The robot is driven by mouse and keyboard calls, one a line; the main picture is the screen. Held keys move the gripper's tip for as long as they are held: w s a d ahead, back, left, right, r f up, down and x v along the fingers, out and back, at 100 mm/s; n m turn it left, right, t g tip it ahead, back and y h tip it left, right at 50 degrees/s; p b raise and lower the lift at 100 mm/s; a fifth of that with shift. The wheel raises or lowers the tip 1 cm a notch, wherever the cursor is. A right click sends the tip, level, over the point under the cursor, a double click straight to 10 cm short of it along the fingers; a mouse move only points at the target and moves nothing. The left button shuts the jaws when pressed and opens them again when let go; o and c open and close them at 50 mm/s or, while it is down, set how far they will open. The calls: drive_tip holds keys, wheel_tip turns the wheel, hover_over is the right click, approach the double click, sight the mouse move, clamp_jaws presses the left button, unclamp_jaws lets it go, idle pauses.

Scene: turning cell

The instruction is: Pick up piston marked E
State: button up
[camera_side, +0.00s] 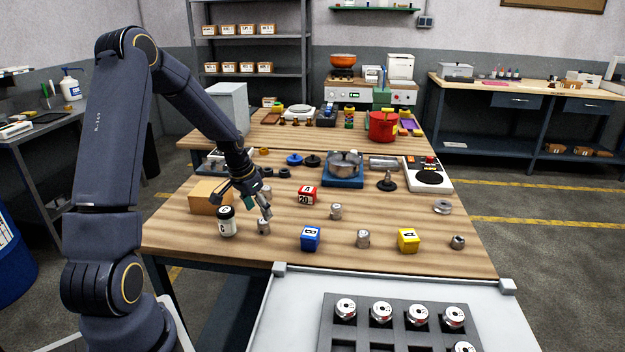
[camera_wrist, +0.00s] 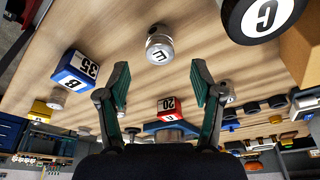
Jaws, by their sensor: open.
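The piston marked E (camera_wrist: 159,47) is a small silver cylinder standing on the wooden table, its letter facing up in the wrist view. In the side view it appears to be the piston (camera_side: 264,227) just below my gripper, between the white jar and the blue block. My gripper (camera_side: 248,203) is open and empty, above the table. In the wrist view, the fingers of my gripper (camera_wrist: 160,78) are spread apart, and the piston shows beyond their tips, roughly centred between them and not touched.
A black-lidded white jar marked C (camera_side: 227,222) stands close left of the piston, with a cardboard box (camera_side: 207,196) behind. A blue block (camera_side: 311,239) is to the right, a red block (camera_side: 307,195) behind right. Other pistons (camera_side: 363,239) and a yellow block (camera_side: 408,240) stand farther right.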

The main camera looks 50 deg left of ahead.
sight(263, 220)
drive_tip(key=x, duration=0.5)
drive_tip(key=shift+f, duration=0.4)
drive_tip(key=shift+c, duration=0.3)
drive_tip(key=c, duration=1.1)
clamp_jaws()
drive_tip(key=shift+r, duration=0.15)
